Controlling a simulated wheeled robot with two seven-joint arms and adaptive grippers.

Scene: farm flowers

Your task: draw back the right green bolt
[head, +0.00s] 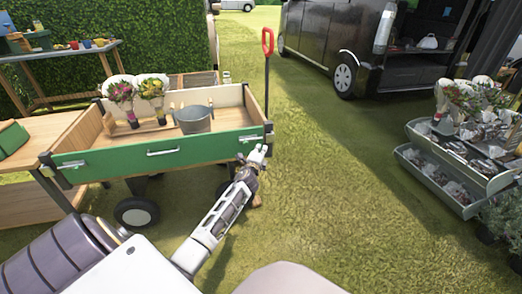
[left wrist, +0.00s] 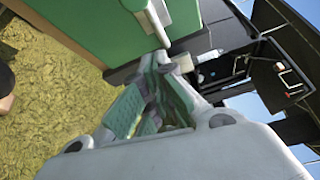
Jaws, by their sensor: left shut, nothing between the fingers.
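The green front board (head: 160,155) of the wooden cart has a bolt at each end. The right bolt (head: 248,139) is at the board's right end, by the dark corner post. In the left wrist view a pale part of the bolt (left wrist: 207,56) sticks out beside the board's edge. My left gripper (head: 259,150) is just in front of and below the right bolt. Its green-padded fingers (left wrist: 160,62) are shut and empty, with the tips close to the bolt; I cannot tell whether they touch it. My right gripper is out of view.
The cart holds two flower bouquets (head: 136,90) and a grey metal bucket (head: 194,119). Its red handle (head: 268,42) stands upright behind the right corner. A tiered flower stand (head: 450,175) is at the right. The grass between them is open.

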